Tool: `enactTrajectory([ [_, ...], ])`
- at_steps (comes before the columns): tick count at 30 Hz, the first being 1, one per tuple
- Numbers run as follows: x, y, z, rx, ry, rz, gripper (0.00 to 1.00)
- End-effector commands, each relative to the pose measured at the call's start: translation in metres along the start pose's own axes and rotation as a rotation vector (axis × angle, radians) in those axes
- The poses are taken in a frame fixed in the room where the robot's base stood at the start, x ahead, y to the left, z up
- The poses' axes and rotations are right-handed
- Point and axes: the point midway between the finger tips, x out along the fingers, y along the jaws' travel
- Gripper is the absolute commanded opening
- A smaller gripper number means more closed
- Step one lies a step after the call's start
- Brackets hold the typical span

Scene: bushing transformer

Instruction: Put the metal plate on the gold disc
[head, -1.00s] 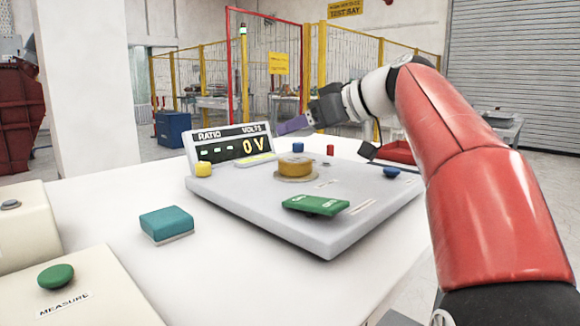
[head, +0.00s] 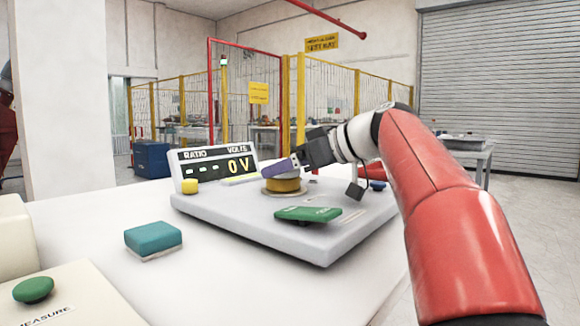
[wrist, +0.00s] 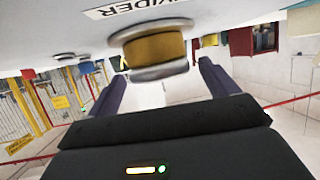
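The gold disc (head: 284,185) is a short round block on a pale ring, on the grey board. In the wrist view, which looks upside down, the gold disc (wrist: 150,48) shows with a silvery round piece (wrist: 162,73) at its upper face, which looks like the metal plate. I cannot tell whether the two touch. My gripper (head: 279,169) is close above the disc in the head view and hides part of its top. In the wrist view my gripper (wrist: 160,80) has its purple fingers apart, with visible gaps beside the silvery piece.
The grey board (head: 230,215) also bears a green block (head: 308,214), a yellow knob (head: 190,187) and a display reading 0 V (head: 218,165). A teal block (head: 153,240) lies on the white table (head: 80,215). A green button (head: 33,289) is at lower left.

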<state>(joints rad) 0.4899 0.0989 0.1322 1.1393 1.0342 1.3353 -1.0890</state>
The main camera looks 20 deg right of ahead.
Motion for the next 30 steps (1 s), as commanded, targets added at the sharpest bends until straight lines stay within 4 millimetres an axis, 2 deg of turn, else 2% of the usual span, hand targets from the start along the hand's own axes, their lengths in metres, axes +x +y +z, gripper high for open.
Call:
enactTrajectory([
  [11, -0.003, 0.0, -0.005, 0.0, 0.0, 0.001, 0.86],
  [14, -0.018, 0.001, -0.003, 0.0, 0.001, 0.004, 0.86],
  [24, -0.091, 0.001, -0.004, 0.0, 0.0, 0.004, 0.86],
  [30, -0.116, 0.001, -0.003, 0.0, 0.0, 0.002, 0.86],
])
